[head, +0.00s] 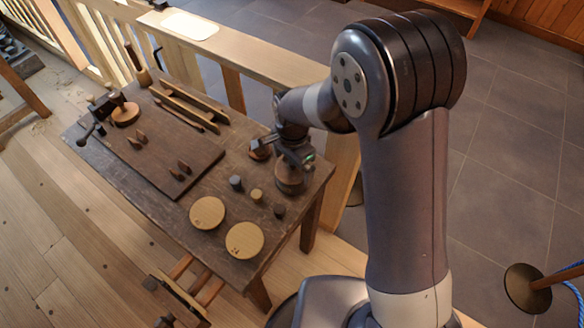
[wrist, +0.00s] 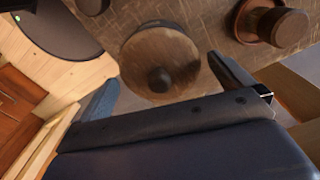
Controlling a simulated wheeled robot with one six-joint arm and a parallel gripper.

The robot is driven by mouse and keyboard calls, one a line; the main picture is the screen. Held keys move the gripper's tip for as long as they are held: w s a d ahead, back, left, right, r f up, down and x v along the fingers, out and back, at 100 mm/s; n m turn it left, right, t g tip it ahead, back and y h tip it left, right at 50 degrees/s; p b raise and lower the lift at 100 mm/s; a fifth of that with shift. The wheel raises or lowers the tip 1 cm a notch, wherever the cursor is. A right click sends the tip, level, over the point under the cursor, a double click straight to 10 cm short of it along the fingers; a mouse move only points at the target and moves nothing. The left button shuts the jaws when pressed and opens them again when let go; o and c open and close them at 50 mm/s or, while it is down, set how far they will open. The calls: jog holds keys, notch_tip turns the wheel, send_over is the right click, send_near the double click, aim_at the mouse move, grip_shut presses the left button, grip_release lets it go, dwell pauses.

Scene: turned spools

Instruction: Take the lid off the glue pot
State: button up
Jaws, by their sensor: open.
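A round brown pot (head: 289,181) stands near the table's right end, partly hidden by my gripper (head: 298,160) above it. I take it to be the glue pot. In the wrist view its round wooden lid (wrist: 140,50) lies on top, with a small dark knob (wrist: 158,79) in the middle. My gripper (wrist: 160,70) is open, one finger on each side of the lid's near part. The knob is between the fingers, with a clear gap on both sides. I cannot tell how high the fingertips are above the lid.
A reddish-brown round piece on a saucer (wrist: 282,27) stands close by; it also shows in the head view (head: 260,149). Several small dark and pale pegs and two pale discs (head: 244,240) lie nearby. A dark board (head: 160,155) is farther left. A wooden rail runs behind the table.

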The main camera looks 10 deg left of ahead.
jog(key=shift+c, duration=0.2)
jog(key=c, duration=0.8)
jog(key=shift+r, duration=0.1)
